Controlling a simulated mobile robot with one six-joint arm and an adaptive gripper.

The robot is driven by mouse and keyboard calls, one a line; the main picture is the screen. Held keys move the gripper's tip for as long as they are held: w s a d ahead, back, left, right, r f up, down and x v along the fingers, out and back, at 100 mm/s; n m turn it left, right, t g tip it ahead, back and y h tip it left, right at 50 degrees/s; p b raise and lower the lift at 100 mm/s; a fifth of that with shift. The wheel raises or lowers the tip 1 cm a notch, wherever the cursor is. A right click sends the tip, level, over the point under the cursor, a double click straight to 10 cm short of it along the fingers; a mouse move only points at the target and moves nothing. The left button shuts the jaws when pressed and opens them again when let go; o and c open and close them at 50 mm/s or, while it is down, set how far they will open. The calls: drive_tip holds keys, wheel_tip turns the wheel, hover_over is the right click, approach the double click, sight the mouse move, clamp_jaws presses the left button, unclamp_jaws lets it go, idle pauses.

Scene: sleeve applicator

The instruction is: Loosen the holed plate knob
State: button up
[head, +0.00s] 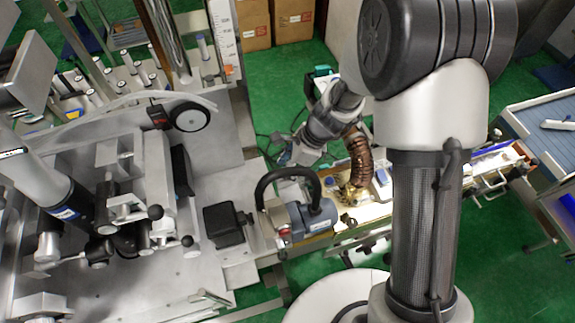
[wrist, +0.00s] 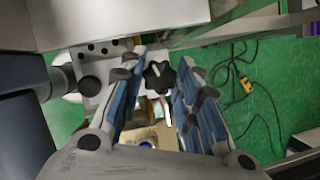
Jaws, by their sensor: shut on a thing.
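The holed plate knob (wrist: 158,76) is a black star-shaped knob, seen in the wrist view between the two fingers of my gripper (wrist: 160,66). The fingers, grey with blue sides, are shut on it near their tips. A pale bolt-like piece shows just below the knob. A grey plate with several dark holes (wrist: 96,48) lies to the left of the knob, partly behind the left finger. In the head view my wrist reaches down in the middle of the picture, and the knob cannot be made out there.
In the wrist view a large pale panel (wrist: 120,18) fills the top left, and a dark cable with a yellow piece (wrist: 245,86) lies on the green floor. In the head view, a grey motor-like unit with a black handle (head: 308,217) stands near my wrist.

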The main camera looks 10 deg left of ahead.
drive_tip(key=n+g, duration=0.1)
drive_tip(key=n, duration=0.2)
drive_tip(key=n+g, duration=0.1)
drive_tip(key=n, duration=0.2)
drive_tip(key=shift+w+h+p, duration=0.2)
drive_tip(key=shift+h+p, duration=0.2)
drive_tip(key=shift+n, duration=0.3)
drive_tip(key=o, duration=1.1)
drive_tip(key=shift+c, duration=0.2)
drive_tip(key=shift+r, duration=0.1)
drive_tip(key=v, duration=1.1)
drive_tip(key=shift+w+r, duration=0.25)
drive_tip(key=shift+r, duration=0.1)
